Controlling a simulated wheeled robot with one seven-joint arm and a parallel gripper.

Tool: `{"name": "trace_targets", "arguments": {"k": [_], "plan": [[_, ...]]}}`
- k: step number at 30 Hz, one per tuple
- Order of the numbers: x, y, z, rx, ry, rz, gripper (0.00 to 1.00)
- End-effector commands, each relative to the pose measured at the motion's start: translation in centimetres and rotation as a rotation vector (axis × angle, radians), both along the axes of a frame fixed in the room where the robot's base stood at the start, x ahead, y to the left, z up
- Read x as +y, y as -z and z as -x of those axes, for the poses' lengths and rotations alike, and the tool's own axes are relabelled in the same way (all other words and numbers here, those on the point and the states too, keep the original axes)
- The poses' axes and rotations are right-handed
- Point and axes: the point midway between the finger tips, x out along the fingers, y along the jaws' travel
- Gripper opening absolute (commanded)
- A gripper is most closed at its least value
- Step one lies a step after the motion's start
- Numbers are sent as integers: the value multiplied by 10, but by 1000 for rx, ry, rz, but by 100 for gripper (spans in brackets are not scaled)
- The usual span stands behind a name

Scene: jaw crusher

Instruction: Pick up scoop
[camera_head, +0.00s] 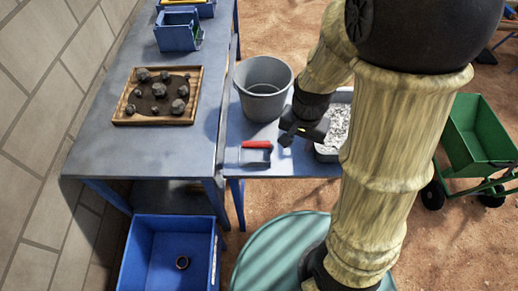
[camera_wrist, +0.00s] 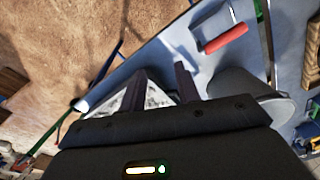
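The scoop, with a red handle (camera_head: 256,144) and a grey metal body (camera_head: 254,157), lies on the lower blue-grey table near the edge of the taller bench. In the wrist view its red handle (camera_wrist: 226,38) is at the upper right, beyond the fingers. My gripper (camera_head: 285,138) is just right of the scoop in the head view, apart from it. In the wrist view its two fingers (camera_wrist: 161,78) stand apart with nothing held between them. My arm hides part of the table's right side.
A grey bucket (camera_head: 263,104) stands behind the scoop; a tray of pale gravel (camera_head: 336,125) is to the right. The taller bench (camera_head: 150,153) holds a wooden tray of rocks (camera_head: 157,117). A blue bin (camera_head: 150,265) and green cart (camera_head: 483,138) stand on the ground.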

Motion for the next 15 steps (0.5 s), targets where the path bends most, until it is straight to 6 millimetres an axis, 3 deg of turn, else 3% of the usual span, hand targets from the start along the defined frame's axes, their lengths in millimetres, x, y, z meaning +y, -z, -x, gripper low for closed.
{"name": "trace_targets", "arguments": {"k": [7,15], "plan": [[31,22,-20,73,345,76,32],[70,34,-42,10,708,198,32]]}}
